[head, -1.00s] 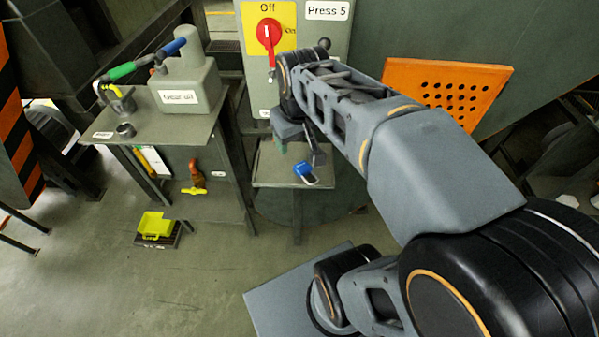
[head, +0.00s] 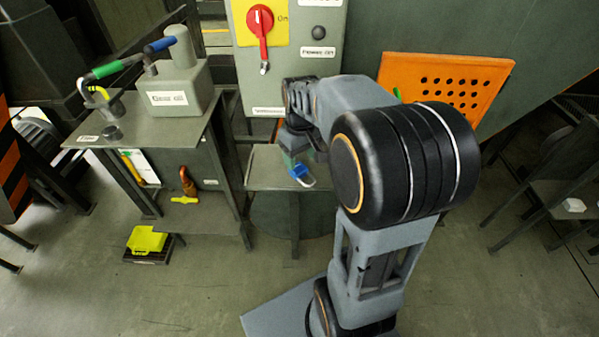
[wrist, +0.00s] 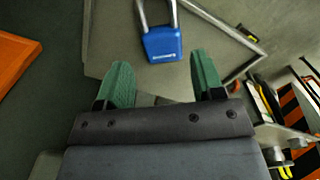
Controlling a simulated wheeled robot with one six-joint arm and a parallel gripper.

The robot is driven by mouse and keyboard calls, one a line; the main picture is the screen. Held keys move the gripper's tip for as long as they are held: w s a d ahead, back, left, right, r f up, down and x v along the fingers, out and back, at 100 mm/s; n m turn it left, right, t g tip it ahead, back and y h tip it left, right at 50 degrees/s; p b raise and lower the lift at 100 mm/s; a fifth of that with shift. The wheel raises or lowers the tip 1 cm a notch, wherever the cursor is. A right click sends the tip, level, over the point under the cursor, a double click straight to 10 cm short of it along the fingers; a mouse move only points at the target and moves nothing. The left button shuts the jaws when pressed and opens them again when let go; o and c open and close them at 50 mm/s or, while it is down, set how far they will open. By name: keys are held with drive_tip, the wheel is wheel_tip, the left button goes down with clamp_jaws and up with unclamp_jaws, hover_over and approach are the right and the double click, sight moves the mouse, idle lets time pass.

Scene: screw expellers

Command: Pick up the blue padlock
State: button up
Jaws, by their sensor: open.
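The blue padlock (head: 299,171) lies on a small grey shelf (head: 262,178) below the switch panel. In the wrist view the padlock (wrist: 162,45) shows its blue body towards me and its silver shackle pointing away, running out of the top of the picture. My gripper (wrist: 161,80) is open and empty, with its two green fingers apart. The padlock is just beyond the fingertips, roughly centred between them and not touching them. In the head view my gripper (head: 290,160) is small and partly hidden, right beside the padlock.
The panel with a red switch (head: 260,20) stands behind the shelf. A grey table (head: 150,130) with a gear oil can (head: 180,85) is at the left. An orange perforated panel (head: 450,90) is behind my arm.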

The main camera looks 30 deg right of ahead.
sight(299, 169)
drive_tip(key=shift+a+f, duration=0.1)
drive_tip(key=shift+f, duration=2.55)
drive_tip(key=c, duration=0.8)
drive_tip(key=shift+w+r, duration=0.1)
drive_tip(key=shift+r, duration=0.35)
wheel_tip(299, 169, up, 2)
drive_tip(key=shift+r, duration=0.15)
drive_tip(key=s+a+r, duration=0.9)
drive_tip(key=s, duration=0.1)
drive_tip(key=shift+s+a+r+b, duration=0.15)
drive_tip(key=shift+a+r+b, duration=0.15)
drive_tip(key=shift+r+b, duration=0.1)
